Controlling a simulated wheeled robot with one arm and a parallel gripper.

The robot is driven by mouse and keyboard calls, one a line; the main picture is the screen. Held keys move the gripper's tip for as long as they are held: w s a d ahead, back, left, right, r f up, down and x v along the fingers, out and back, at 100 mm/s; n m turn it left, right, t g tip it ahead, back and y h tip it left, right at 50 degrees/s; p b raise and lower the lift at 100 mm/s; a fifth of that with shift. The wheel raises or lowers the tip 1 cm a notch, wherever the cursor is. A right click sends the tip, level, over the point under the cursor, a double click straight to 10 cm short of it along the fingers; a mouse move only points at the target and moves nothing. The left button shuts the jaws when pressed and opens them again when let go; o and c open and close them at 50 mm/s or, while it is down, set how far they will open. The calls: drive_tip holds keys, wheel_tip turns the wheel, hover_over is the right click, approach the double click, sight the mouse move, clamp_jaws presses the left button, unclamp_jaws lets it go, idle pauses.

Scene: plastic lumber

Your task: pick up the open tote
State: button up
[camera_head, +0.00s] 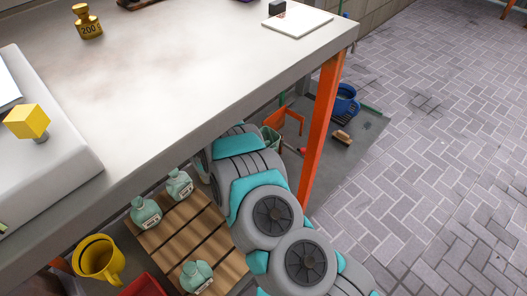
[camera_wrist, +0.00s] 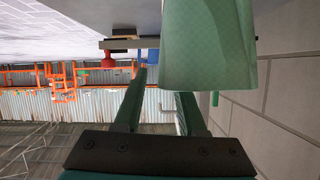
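A pale green tote (camera_wrist: 208,45) with a fine pattern fills the upper middle of the wrist view, close to the camera. A pale green container (camera_head: 271,141), which looks like the same tote, shows in the head view under the table, partly hidden behind my arm. My gripper (camera_wrist: 161,86) is open, its two green fingers apart and pointing toward the tote. The right finger overlaps the tote's near edge in the picture; the left finger is to its left. I cannot tell whether either touches it. In the head view my arm hides the gripper.
The white table (camera_head: 170,70) stands over my arm, with an orange leg (camera_head: 323,125) close by. A blue bucket (camera_head: 346,100), an orange object (camera_head: 287,120) and a brush (camera_head: 341,138) are beyond. A wooden pallet (camera_head: 190,232) holds green bottles; a yellow mug (camera_head: 98,260) is beside it. Paving at right is clear.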

sight(281, 142)
drive_tip(key=x, duration=0.3)
drive_tip(key=shift+w+d+f+p, duration=0.1)
drive_tip(key=shift+w+d+p, duration=0.1)
drive_tip(key=shift+p, duration=0.1)
drive_tip(key=shift+c, duration=0.2)
clamp_jaws()
idle(1.0)
